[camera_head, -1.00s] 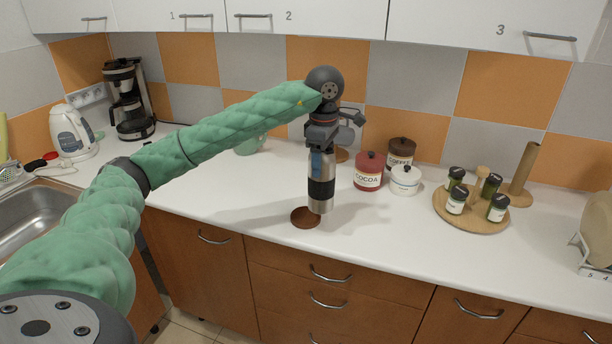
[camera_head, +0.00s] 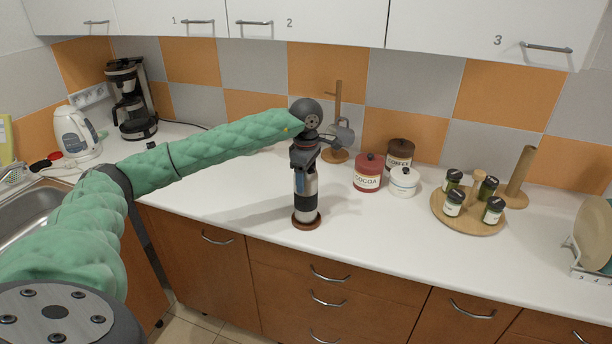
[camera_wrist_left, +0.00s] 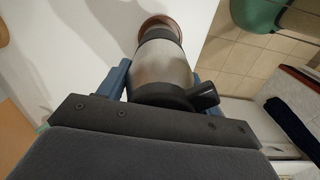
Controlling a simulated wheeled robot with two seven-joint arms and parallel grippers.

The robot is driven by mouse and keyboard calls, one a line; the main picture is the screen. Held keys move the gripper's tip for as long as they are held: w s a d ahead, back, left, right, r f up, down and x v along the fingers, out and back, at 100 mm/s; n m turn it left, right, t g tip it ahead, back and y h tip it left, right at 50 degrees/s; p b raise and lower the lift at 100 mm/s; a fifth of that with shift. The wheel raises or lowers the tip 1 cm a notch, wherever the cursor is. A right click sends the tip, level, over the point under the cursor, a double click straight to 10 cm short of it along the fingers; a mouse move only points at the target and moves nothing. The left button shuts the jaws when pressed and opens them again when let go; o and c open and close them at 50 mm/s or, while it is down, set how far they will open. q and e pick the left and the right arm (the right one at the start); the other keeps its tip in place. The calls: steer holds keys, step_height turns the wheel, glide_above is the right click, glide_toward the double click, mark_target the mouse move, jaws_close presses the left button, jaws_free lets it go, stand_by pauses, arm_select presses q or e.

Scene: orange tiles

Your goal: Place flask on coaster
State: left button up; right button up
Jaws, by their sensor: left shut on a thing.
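The flask (camera_head: 307,205) is silver with a dark band. It stands upright over the round brown coaster (camera_head: 306,225) near the counter's front edge, its base appearing to rest on it. My left gripper (camera_head: 304,178) points down and is shut on the flask's upper part. In the left wrist view the flask (camera_wrist_left: 163,65) lies between the blue fingers, and the coaster (camera_wrist_left: 157,21) shows past its far end. A small gap under the flask cannot be ruled out. My right gripper is not in view.
The red cocoa jar (camera_head: 368,173), white jar (camera_head: 404,181) and brown coffee jar (camera_head: 399,155) stand to the right. A mug rack (camera_head: 337,120) is behind my gripper. A round wooden tray (camera_head: 464,221) holds spice jars. The counter left of the flask is clear.

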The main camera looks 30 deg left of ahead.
arm_select(q)
steer(key=shift+f, duration=0.4)
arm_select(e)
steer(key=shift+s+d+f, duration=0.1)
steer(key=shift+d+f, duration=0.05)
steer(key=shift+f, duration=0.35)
arm_select(q)
steer(key=shift+f, duration=0.1)
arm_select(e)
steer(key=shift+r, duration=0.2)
arm_select(q)
steer(key=o, duration=1.4)
steer(key=shift+o, duration=1.1)
